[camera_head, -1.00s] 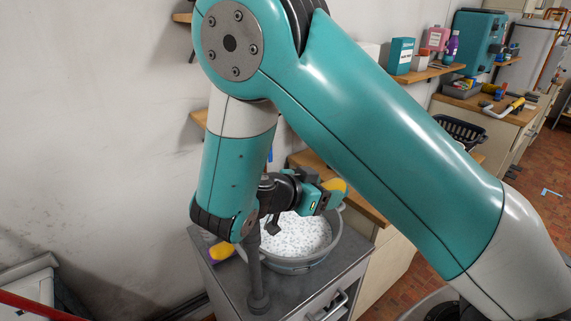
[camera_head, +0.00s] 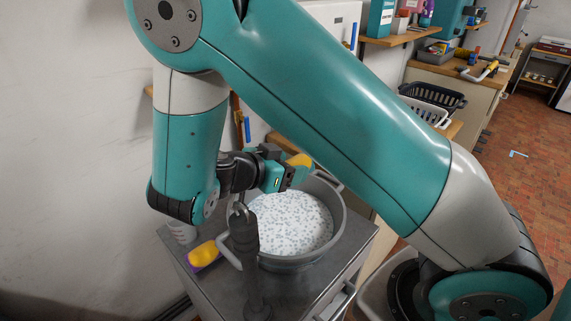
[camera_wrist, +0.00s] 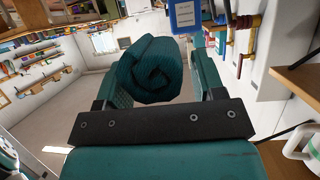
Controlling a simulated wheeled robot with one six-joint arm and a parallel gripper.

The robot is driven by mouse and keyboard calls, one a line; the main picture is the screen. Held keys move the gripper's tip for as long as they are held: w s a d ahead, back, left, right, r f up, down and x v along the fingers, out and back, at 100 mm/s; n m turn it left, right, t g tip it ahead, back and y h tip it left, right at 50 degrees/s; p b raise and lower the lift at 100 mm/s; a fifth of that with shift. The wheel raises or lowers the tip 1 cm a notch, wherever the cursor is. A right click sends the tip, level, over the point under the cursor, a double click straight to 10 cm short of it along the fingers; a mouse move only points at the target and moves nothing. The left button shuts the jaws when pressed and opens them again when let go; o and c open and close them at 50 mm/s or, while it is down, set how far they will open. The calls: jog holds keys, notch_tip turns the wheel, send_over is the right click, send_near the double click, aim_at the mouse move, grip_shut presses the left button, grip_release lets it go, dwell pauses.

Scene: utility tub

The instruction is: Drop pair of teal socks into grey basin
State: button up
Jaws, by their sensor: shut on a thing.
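The rolled pair of teal socks (camera_wrist: 152,68) sits between the two fingers of my gripper (camera_wrist: 160,80) in the wrist view. My gripper is shut on it. In the head view, my gripper (camera_head: 285,175) is above the back left rim of the grey basin (camera_head: 290,262). The socks cannot be made out there. The basin is round, with handles, and holds a white, grey-speckled surface like suds. It stands on a grey cabinet top. The gripper and arm hide part of its back edge.
A dark grey upright post (camera_head: 246,262) stands in front of the basin. A yellow and purple sponge (camera_head: 204,254) lies left of it. A yellow item (camera_head: 300,160) shows behind my gripper. A black basket (camera_head: 433,97) and shelves stand at the back right.

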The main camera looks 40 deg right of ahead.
notch_tip(320, 180, down, 4)
jog(key=shift+f+b, duration=0.25)
jog(key=shift+b, duration=0.8)
jog(key=o, duration=1)
jog(key=shift+a, duration=0.1)
jog(key=p+v, duration=0.5)
jog(key=v, duration=1.2)
jog(key=shift+a+r, duration=0.1)
jog(key=shift+r, duration=0.05)
